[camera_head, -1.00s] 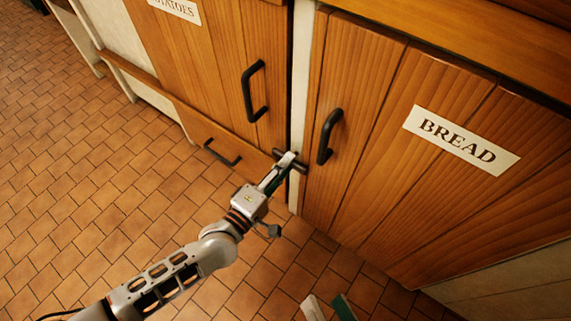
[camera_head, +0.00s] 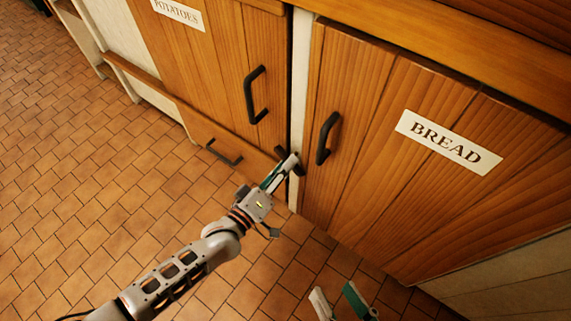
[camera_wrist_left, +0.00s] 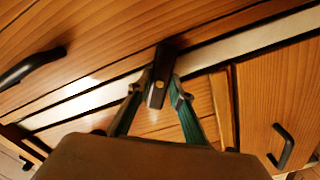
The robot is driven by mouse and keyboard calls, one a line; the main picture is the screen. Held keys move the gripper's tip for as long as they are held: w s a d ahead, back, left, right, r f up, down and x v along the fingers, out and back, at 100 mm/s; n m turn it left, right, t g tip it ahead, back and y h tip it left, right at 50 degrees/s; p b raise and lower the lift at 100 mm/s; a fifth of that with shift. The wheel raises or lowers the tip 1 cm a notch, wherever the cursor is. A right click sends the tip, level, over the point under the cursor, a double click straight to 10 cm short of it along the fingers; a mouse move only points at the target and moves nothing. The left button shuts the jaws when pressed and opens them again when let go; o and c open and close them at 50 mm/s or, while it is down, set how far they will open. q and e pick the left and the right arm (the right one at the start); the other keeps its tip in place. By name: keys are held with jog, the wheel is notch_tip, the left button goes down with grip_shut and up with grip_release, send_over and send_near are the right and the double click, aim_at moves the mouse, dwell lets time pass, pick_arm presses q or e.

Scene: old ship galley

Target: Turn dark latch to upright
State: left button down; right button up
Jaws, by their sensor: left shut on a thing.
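The dark latch (camera_wrist_left: 158,82) is a short black bar with a brass-coloured spot, mounted at the pale post between the two cupboard doors. In the wrist view it lies between the fingers of my left gripper (camera_wrist_left: 157,85) and crosses the post at an angle. In the head view the latch (camera_head: 299,170) is partly hidden by my left gripper (camera_head: 288,163), which is shut on it. The latch looks tilted, not in line with the post. My right gripper (camera_head: 337,300) is at the bottom edge, fingers apart and empty.
The BREAD door (camera_head: 375,150) with a black handle (camera_head: 328,137) is right of the latch. The POTATOES door (camera_head: 225,60) with its handle (camera_head: 255,95) is left, above a drawer handle (camera_head: 222,153). The tiled floor (camera_head: 90,190) is clear.

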dwell(0.4)
pick_arm(q)
jog(key=c, duration=1.8)
grip_release()
jog(key=shift+v, duration=4.1)
